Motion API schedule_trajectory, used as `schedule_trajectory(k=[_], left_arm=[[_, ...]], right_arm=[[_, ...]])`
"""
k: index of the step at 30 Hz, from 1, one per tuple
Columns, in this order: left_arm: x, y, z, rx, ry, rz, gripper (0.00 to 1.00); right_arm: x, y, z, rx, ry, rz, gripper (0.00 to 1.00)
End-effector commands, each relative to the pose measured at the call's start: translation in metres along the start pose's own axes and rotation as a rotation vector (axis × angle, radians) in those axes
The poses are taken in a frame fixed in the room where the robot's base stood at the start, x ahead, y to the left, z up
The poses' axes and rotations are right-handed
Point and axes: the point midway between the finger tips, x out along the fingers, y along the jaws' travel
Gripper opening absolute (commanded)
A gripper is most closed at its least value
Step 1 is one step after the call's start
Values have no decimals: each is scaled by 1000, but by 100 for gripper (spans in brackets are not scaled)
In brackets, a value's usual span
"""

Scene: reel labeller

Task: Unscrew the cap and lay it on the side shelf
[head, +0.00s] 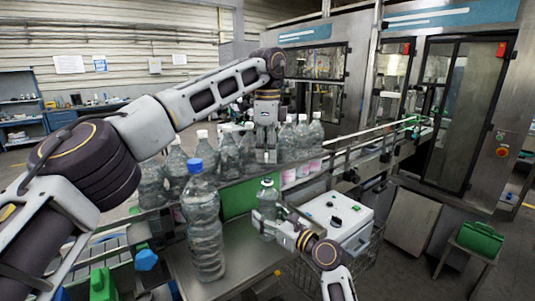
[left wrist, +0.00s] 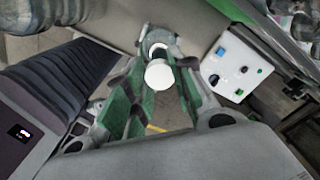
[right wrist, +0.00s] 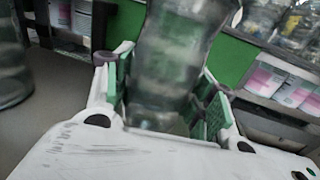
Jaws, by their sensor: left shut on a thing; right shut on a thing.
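My left gripper (head: 266,158) points down above a clear bottle (head: 267,194). In the left wrist view, its green-padded fingers are shut on a white cap (left wrist: 159,75). A gap shows in the head view between its fingertips and the bottle's neck, so the cap appears to be off the bottle. My right gripper (head: 270,222) is shut around the bottle's body and holds it upright. In the right wrist view the bottle (right wrist: 172,65) stands between its fingers. I cannot clearly pick out the side shelf.
A tall blue-capped bottle (head: 203,225) stands on the grey metal worktop (head: 245,248), left of the right gripper. Several white-capped bottles line the conveyor behind. A white control box (head: 335,218) is to the right. A green panel (head: 238,201) stands behind the worktop.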

Motion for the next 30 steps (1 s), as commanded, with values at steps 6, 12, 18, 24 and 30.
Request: schedule_trajectory(k=[6, 12, 18, 24, 30], left_arm=[[0, 0, 0, 0, 0, 0, 0], [0, 0, 0, 0, 0, 0, 0], [0, 0, 0, 0, 0, 0, 0], [0, 0, 0, 0, 0, 0, 0], [0, 0, 0, 0, 0, 0, 0]], right_arm=[[0, 0, 0, 0, 0, 0, 81], [0, 0, 0, 0, 0, 0, 81], [-1, 0, 0, 0, 0, 0, 81], [-9, 0, 0, 0, 0, 0, 81], [-28, -1, -1, 0, 1, -2, 81]])
